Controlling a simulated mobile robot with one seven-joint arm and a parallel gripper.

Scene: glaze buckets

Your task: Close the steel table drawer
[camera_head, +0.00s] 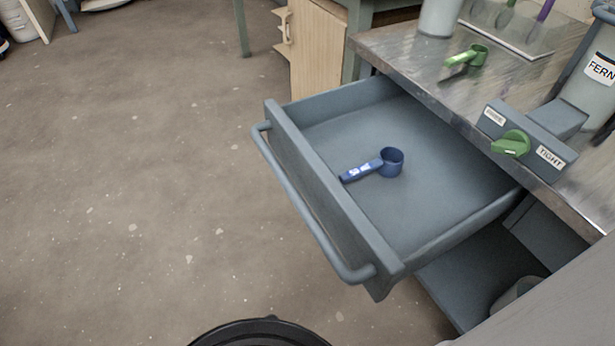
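The steel table's drawer (330,200) is blue-grey and stands pulled well out from under the table top, towards the left. Its long bar handle (305,215) runs along the outside of the drawer front. A blue measuring scoop (391,162) lies on the drawer floor near the front panel, its cup to the right. The steel table (410,62) fills the upper right, with a metal top. My gripper is not in view, and nothing is seen touching the handle or the drawer front.
On the table top are a green scoop (478,54), a grey block with a green knob (510,143), and a bucket labelled "FERN" (583,92). A lower shelf (480,270) shows under the drawer. Concrete floor (130,180) left of the drawer is open.

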